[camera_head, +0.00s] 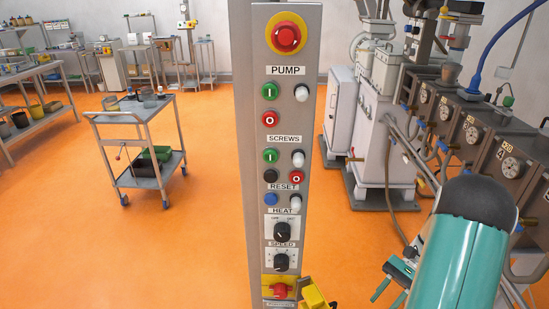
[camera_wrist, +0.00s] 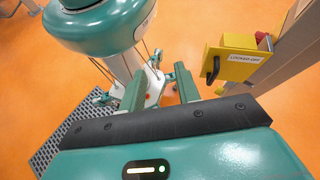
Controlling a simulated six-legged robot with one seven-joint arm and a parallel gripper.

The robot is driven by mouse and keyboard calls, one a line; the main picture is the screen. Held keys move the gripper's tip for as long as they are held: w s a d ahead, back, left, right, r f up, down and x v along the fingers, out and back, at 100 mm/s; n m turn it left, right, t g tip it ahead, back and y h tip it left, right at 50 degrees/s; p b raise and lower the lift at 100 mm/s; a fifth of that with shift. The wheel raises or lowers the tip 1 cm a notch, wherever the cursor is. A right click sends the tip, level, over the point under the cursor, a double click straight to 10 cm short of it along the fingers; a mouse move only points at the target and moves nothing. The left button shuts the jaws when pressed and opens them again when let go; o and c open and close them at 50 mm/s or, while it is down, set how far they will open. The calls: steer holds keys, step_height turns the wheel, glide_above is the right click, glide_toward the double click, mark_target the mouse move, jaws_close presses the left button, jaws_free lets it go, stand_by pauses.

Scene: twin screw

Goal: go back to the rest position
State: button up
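My gripper (camera_wrist: 160,84) shows in the wrist view with its two green fingers apart and nothing between them. In the head view my gripper (camera_head: 393,279) is at the lower right, to the right of the control post (camera_head: 318,150) and apart from it. A yellow box labelled "LOCKED OFF" (camera_wrist: 243,58) with a dark handle or shackle is on the post, to the right of the fingers in the wrist view. Its yellow part (camera_head: 313,294) shows at the bottom of the post in the head view, partly cut off by the frame edge.
The post carries a red emergency button (camera_head: 287,37), several smaller buttons and two dark knobs. A grey machine with dials (camera_head: 470,130) stands at the right. A trolley (camera_head: 140,118) with pots and bins stands at the left. Orange floor (camera_head: 190,250) is clear between trolley and post.

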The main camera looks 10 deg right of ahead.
steer(key=w+a+r+n+t+h, duration=0.2)
steer(key=a+r+n+h, duration=0.5)
steer(key=a+r, duration=0.55)
steer(key=s+a+r+n+t+h, duration=0.4)
steer(key=s+a+r+n+t, duration=0.1)
steer(key=a+r+t, duration=0.3)
steer(key=shift+s+a+r+t+h, duration=0.35)
steer(key=shift+a+r, duration=0.5)
steer(key=shift+r, duration=0.55)
